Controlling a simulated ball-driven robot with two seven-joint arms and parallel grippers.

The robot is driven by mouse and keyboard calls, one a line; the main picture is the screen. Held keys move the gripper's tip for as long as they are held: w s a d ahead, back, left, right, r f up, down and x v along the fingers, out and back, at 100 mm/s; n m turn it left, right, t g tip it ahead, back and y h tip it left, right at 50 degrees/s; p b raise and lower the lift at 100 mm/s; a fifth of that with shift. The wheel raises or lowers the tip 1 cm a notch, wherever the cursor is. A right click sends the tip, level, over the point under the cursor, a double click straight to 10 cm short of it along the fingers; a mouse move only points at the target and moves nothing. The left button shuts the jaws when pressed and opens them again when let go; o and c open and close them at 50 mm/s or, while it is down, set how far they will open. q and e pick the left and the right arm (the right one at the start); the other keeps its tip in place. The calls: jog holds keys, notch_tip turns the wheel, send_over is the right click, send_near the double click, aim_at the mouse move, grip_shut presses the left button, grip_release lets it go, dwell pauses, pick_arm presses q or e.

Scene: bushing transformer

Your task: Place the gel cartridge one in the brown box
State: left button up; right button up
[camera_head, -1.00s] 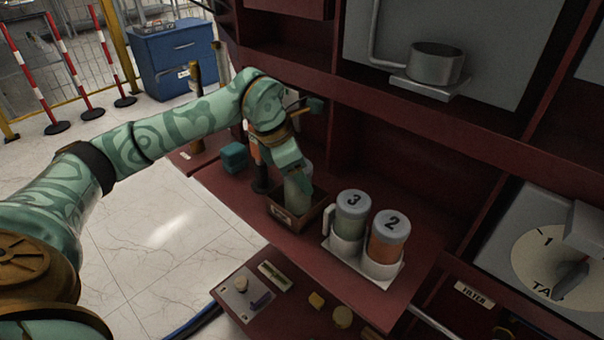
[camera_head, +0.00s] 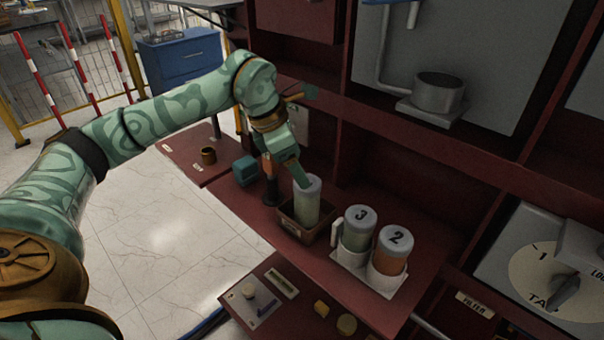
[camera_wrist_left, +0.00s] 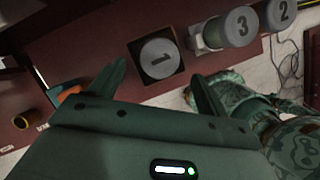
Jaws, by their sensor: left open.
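Gel cartridge one (camera_head: 306,203) is a pale green cylinder with a grey cap. It stands upright inside the brown box (camera_head: 292,229), a small open box on the red bench. In the left wrist view its cap with the number 1 (camera_wrist_left: 160,60) sits within the dark box outline. My left gripper (camera_head: 300,182) is just above and behind the cartridge in the head view. In the left wrist view its two fingers (camera_wrist_left: 160,88) are spread wide, with the cap beyond them and nothing between them. My right gripper is not in view.
Cartridges 3 (camera_head: 357,229) and 2 (camera_head: 391,250) stand in a white holder (camera_head: 364,276) right of the box. A teal block (camera_head: 245,170) lies to the left on the bench. A red shelf wall with a metal pot (camera_head: 438,93) rises behind.

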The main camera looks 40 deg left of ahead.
pick_arm(q)
jog(key=p+v, duration=0.1)
jog(key=v, duration=0.3)
